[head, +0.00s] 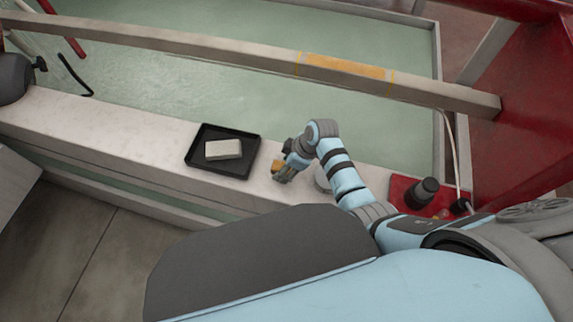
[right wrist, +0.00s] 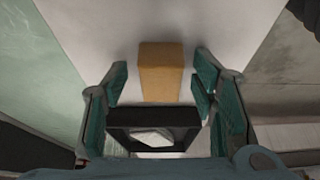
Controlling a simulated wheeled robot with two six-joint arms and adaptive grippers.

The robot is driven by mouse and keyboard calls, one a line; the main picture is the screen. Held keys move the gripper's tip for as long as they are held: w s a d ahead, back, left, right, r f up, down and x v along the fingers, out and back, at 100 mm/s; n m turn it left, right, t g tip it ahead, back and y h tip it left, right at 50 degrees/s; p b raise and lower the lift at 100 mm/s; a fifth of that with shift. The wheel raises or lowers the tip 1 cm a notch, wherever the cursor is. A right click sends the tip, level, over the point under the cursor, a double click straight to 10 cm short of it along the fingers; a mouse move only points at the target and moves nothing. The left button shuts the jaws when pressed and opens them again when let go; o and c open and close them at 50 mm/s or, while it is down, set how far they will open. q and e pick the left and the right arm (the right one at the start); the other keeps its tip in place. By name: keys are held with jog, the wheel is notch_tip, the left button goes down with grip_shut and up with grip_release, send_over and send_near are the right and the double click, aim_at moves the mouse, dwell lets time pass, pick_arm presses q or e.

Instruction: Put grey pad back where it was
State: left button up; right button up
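A pale grey pad (head: 223,149) lies in a black tray (head: 234,171) on the white ledge. In the right wrist view, the pad (right wrist: 152,137) shows pale inside the dark-rimmed tray (right wrist: 190,116). My right gripper (head: 280,174) is over the ledge just right of the tray, by a tan-yellow block (head: 277,166). In the right wrist view, the gripper (right wrist: 161,75) is open, with the yellow block (right wrist: 160,72) showing between its fingers and a gap on each side. I cannot tell how far below the fingertips the block is. My left gripper is not in view.
A long beam (head: 250,57) with a yellow-taped section crosses above the pale green surface (head: 200,75). A red tray (head: 401,189) with a black cylinder (head: 422,192) stands right of my arm. A pale round thing (head: 323,178) sits beside my right arm. The ledge left of the black tray is clear.

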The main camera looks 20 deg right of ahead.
jog(key=shift+r, duration=0.1)
jog(key=shift+r, duration=0.4)
jog(key=p+v, duration=0.4)
jog(key=v, duration=0.7)
jog(key=shift+s+d+r+p, duration=0.15)
jog(key=shift+s+p, duration=0.05)
jog(key=shift+p, duration=0.15)
